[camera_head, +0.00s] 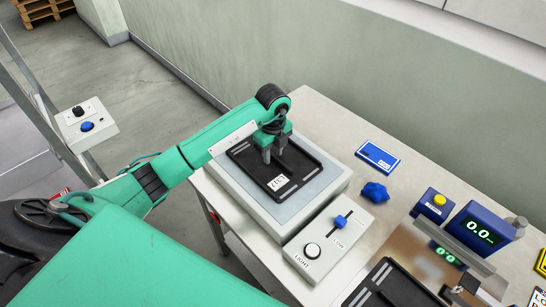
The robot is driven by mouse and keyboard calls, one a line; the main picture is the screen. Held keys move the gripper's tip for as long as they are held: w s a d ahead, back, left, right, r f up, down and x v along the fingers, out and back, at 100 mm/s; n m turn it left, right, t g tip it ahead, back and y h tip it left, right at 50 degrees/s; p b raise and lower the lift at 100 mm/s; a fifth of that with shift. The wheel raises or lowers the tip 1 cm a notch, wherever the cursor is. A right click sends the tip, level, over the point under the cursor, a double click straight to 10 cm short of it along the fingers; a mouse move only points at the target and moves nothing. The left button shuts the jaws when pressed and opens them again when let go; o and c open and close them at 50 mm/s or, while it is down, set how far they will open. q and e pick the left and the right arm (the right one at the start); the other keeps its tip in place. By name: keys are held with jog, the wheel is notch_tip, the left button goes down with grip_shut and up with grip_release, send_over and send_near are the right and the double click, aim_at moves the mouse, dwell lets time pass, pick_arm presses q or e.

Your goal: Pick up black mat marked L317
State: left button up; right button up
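The black mat (300,163), a dark, tray-like rectangle with a raised rim, lies on the pale panel of a light box (330,192). Its white label (277,182) is turned over to me and looks like L317, though small. My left gripper (273,155) comes in from the left, pointing down over the mat's upper left part. Its two dark fingers stand apart with a gap between them. I cannot tell whether the tips touch the mat. My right gripper is not in view.
A scale display (480,229) reads 0.0. Another black tray (388,290) sits at the bottom. A wall borders the table behind.

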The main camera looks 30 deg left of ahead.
pick_arm(q)
jog(key=shift+c, duration=0.4)
grip_shut()
jog(key=shift+r, duration=0.15)
